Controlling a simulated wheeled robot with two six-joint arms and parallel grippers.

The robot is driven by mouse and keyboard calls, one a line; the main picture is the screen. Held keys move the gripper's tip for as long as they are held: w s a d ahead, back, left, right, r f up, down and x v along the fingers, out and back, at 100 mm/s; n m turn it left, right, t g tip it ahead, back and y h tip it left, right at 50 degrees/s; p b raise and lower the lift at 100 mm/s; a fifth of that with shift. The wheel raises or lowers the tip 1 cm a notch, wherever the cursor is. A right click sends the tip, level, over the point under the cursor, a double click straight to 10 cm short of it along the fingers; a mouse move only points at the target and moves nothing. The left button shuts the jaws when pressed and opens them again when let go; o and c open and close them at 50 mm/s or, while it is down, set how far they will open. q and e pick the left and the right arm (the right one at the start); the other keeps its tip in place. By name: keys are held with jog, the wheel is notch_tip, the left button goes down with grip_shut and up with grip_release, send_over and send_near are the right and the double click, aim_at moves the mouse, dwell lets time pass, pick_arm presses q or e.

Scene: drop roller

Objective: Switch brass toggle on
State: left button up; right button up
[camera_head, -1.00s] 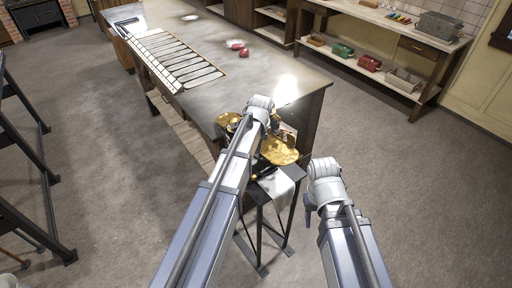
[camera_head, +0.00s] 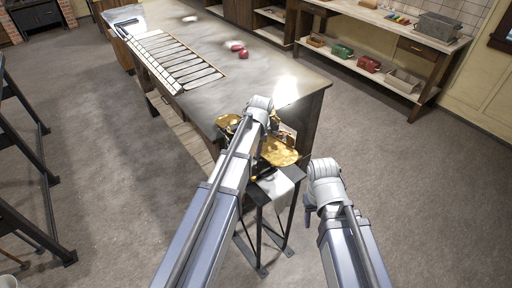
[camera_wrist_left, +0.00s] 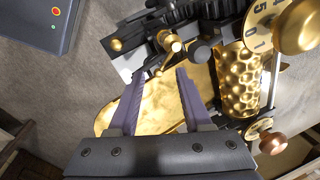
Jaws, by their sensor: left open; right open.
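The brass machine (camera_head: 281,153) stands on a small dark stand beside the bench and is partly covered by my left arm. In the left wrist view, a small brass lever with a rounded end (camera_wrist_left: 173,44), which looks like the toggle, sticks out by a dark geared block. My left gripper (camera_wrist_left: 165,75) is open, its two fingers pointing at the lever from just below it. I see nothing between the fingers, and cannot tell whether a fingertip touches the lever. The brass plate (camera_wrist_left: 160,108) lies behind the fingers. My right gripper (camera_head: 309,214) hangs apart, right of the stand.
A honeycomb-patterned brass roller (camera_wrist_left: 239,80) and a numbered dial (camera_wrist_left: 262,25) sit close right of my left fingers. A dark box with red and green buttons (camera_wrist_left: 40,22) is at upper left. The bench (camera_head: 220,85) lies behind the stand.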

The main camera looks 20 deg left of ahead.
pick_arm(q)
notch_tip(320, 180, up, 7)
jog(key=s+p, duration=0.1)
jog(key=p, duration=0.5)
jog(key=shift+d+r+p, duration=0.15)
jog(key=shift+d+p, duration=0.25)
jog(key=shift+s, duration=0.1)
jog(key=s+d+f+n+b, duration=0.2)
jog(key=s+d+f+b, duration=0.2)
jog(key=s, duration=0.3)
jog(key=s+d+f+n+g+b, duration=0.1)
jog(key=s+d+f+n+b, duration=0.2)
jog(key=s+f+b, duration=0.4)
jog(key=s+d+f+n+g+b, duration=0.1)
jog(key=s+d+f+n+b, duration=0.1)
jog(key=s+d+f+b, duration=0.3)
jog(key=s+f, duration=0.1)
jog(key=s, duration=0.3)
jog(key=shift+s+b, duration=0.25)
jog(key=shift+b, duration=0.15)
